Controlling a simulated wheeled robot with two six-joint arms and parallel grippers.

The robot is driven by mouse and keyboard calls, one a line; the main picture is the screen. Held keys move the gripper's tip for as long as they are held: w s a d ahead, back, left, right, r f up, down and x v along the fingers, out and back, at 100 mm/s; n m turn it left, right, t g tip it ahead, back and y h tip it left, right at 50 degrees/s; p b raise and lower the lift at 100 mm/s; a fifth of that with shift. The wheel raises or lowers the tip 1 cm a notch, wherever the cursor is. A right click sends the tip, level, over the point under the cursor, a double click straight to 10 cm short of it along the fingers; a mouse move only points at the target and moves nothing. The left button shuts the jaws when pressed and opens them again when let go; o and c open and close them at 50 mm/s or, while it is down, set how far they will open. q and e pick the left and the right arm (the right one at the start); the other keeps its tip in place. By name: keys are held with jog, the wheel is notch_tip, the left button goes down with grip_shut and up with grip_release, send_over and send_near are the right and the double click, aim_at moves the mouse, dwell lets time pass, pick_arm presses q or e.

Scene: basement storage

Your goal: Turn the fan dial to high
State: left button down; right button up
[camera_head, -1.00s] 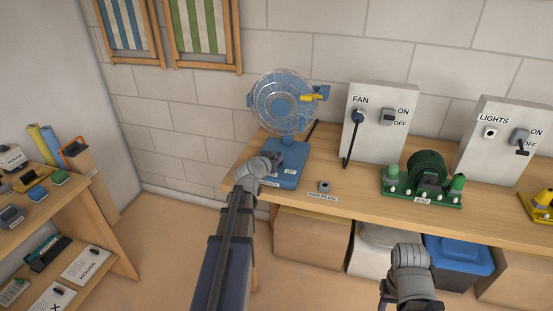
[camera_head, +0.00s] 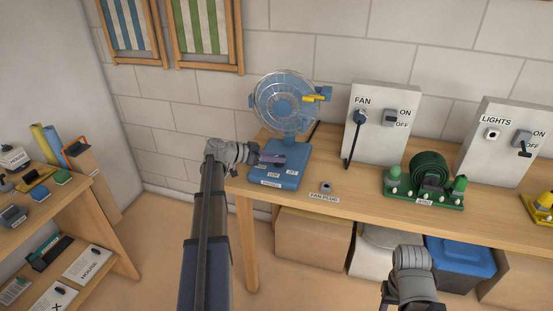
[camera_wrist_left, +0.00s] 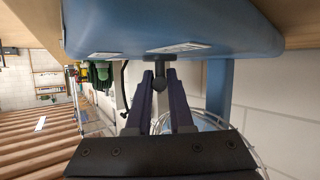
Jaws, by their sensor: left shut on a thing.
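The blue fan (camera_head: 284,112) stands on the wooden bench, with several white labels on its base (camera_head: 288,178). My left gripper (camera_head: 270,159) reaches in from the left, low over the front of the base. In the left wrist view the fan base (camera_wrist_left: 120,30) fills the top, and the dark dial (camera_wrist_left: 162,73) sticks out of it. My left gripper's fingers (camera_wrist_left: 162,88) are shut on the dial. In the head view the gripper hides the dial, so its setting cannot be read. My right arm's wrist shows at the bottom; its fingers do not show.
A FAN panel (camera_head: 382,140) with a plugged-in cord and an ON/OFF switch stands right of the fan. A small grey FAN PLUG piece (camera_head: 326,187) lies on the bench. A green hose set (camera_head: 428,182) is further right. Bins stand under the bench.

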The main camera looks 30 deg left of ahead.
aim_at(258, 167)
pick_arm(q)
jog(key=shift+a+f+m+g+h, duration=0.1)
jog(key=shift+m+g+h, duration=0.6)
jog(key=shift+m+g, duration=0.15)
jog(key=shift+m, duration=0.25)
jog(key=c, duration=0.8)
grip_release()
jog(key=shift+s+a+r, duration=0.25)
jog(key=shift+a+r, duration=0.05)
jog(key=p+v, duration=0.2)
jog(key=v, duration=0.4)
jog(key=shift+a+p, duration=0.1)
jog(key=shift+p, duration=0.3)
jog(key=shift+s+a, duration=0.2)
jog(key=shift+a, duration=0.1)
